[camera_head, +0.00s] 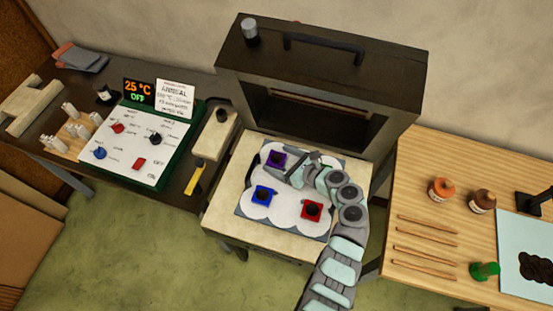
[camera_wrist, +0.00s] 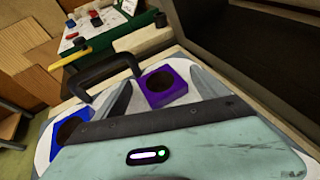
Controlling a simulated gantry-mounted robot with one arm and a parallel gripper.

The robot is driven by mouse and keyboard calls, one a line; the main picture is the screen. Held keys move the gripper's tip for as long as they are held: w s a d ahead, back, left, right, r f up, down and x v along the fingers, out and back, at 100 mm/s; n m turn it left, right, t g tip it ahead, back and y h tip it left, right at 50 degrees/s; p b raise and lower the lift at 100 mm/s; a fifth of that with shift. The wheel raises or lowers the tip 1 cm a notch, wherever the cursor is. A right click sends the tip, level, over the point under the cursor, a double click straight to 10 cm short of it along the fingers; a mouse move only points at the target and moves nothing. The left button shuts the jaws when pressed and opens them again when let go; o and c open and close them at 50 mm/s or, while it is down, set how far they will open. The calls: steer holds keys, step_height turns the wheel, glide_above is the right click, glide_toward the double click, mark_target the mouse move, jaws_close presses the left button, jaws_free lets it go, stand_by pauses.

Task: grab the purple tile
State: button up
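The purple tile (camera_head: 271,165) lies at the back left of the white panel (camera_head: 285,222), a flat square with a dark round middle. It also shows in the wrist view (camera_wrist: 176,99), just beyond my gripper. Part of the panel is hidden under my gripper and arm.
A blue tile (camera_head: 257,199) and a red tile (camera_head: 305,216) lie nearer the panel's front. A dark kiln (camera_head: 320,65) with an open front stands right behind. A control board (camera_head: 140,175) is left, and a wooden table (camera_head: 420,190) with jars and sticks is right.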

steer(key=c, duration=1.6)
